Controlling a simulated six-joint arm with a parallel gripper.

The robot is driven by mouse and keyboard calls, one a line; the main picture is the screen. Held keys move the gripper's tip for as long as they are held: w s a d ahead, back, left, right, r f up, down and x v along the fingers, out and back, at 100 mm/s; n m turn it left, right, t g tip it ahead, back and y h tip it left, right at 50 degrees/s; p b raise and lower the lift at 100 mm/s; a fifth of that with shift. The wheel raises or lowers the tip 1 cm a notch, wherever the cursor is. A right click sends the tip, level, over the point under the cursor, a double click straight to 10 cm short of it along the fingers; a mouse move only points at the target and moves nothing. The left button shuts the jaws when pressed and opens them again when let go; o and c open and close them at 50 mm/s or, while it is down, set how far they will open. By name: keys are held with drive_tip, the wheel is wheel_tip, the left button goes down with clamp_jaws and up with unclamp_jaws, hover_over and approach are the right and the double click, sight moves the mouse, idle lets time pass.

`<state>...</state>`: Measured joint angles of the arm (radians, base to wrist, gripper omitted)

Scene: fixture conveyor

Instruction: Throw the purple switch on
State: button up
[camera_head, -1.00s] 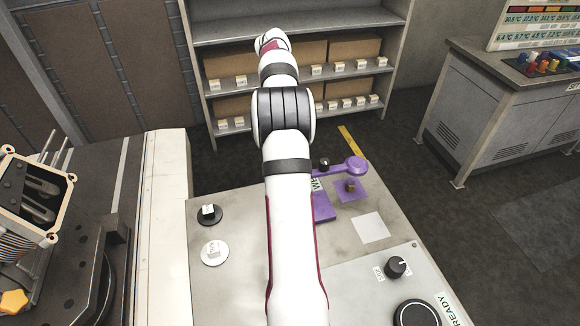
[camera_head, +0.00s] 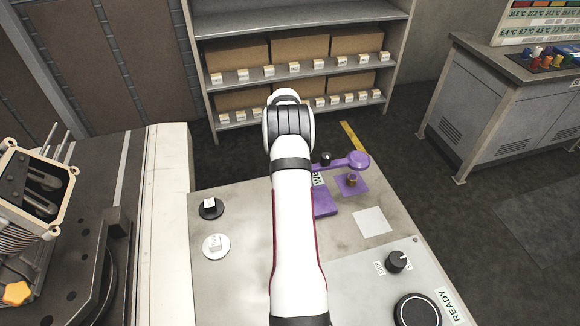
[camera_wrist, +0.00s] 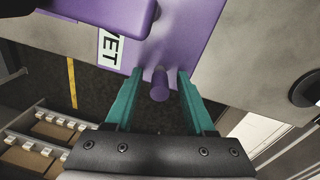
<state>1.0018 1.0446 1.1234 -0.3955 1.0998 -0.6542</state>
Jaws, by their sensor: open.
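The purple switch stands on a purple plate (camera_head: 325,205) on the grey panel, partly hidden by my arm in the head view. A label beside it reads roughly "WET" and shows in the wrist view (camera_wrist: 111,47). In the wrist view, a purple plate (camera_wrist: 185,40) fills the top middle, with a raised purple block (camera_wrist: 105,10) at upper left. A short purple peg (camera_wrist: 159,88) sticks out between the teal fingers of my gripper (camera_wrist: 160,76). The fingers are open, one on each side of the peg, with gaps visible. The head view hides my gripper behind my arm.
A purple lever with a round end (camera_head: 357,160) and a brass-topped purple square (camera_head: 351,184) are right of my arm. A black knob (camera_head: 398,261) is nearer. Shelves (camera_head: 300,85) stand behind.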

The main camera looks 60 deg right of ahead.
drive_tip(key=shift+c, duration=0.2)
clamp_jaws()
drive_tip(key=shift+s+d+t+y, duration=0.3)
drive_tip(key=shift+t+y, duration=0.2)
drive_tip(key=shift+t, duration=0.1)
drive_tip(key=shift+t+y, duration=0.4)
drive_tip(key=shift+y, duration=0.1)
drive_tip(key=shift+o, duration=0.2)
unclamp_jaws()
